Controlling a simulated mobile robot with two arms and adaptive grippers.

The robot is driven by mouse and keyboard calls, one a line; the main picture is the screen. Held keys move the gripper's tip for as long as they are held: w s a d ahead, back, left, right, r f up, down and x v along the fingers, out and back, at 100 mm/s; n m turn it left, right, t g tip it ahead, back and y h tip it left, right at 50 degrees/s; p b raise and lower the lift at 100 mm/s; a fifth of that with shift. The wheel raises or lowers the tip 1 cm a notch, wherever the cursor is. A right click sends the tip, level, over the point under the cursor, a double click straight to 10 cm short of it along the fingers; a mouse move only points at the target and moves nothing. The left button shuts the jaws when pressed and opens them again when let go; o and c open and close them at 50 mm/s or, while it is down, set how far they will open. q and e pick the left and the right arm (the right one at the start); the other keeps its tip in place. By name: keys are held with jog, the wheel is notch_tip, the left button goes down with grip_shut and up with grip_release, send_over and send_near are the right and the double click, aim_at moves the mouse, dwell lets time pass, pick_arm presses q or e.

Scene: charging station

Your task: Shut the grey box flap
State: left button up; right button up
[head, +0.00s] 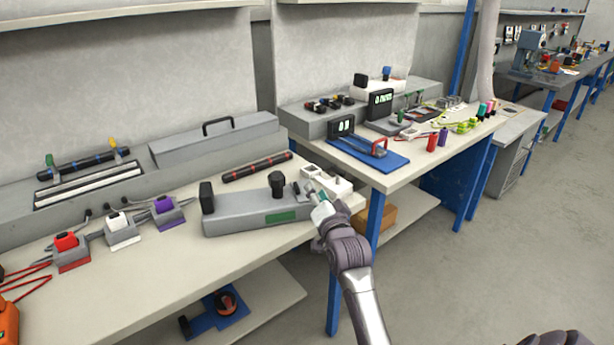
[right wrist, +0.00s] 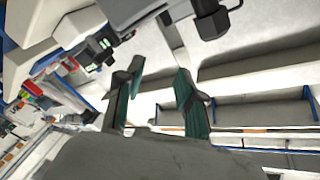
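A long grey box with a black handle on its top (head: 215,140) stands at the back of the near bench, and its top looks closed. A second grey box (head: 245,215) with black knobs and a green panel lies at the bench's right end. I cannot tell which one has the flap, and no raised flap shows clearly. My right gripper (head: 318,202) is just right of the second box, by the bench's right edge. In the right wrist view its two fingers (right wrist: 157,82) are apart with nothing between them. My left gripper is not in view.
Red, white and purple blocks (head: 117,224) stand on grey holders at the left. A black rod with red bands (head: 257,167) lies behind the second box. A white socket block (head: 327,181) is close to my right gripper. Another bench (head: 450,140) with instruments stands beyond.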

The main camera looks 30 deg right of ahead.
jog(key=x, duration=0.9)
jog(key=shift+w+f, duration=0.1)
jog(key=shift+w, duration=0.05)
jog(key=shift+c, duration=0.3)
grip_shut()
jog(key=shift+o, duration=0.3)
grip_release()
jog(key=v, duration=1.2)
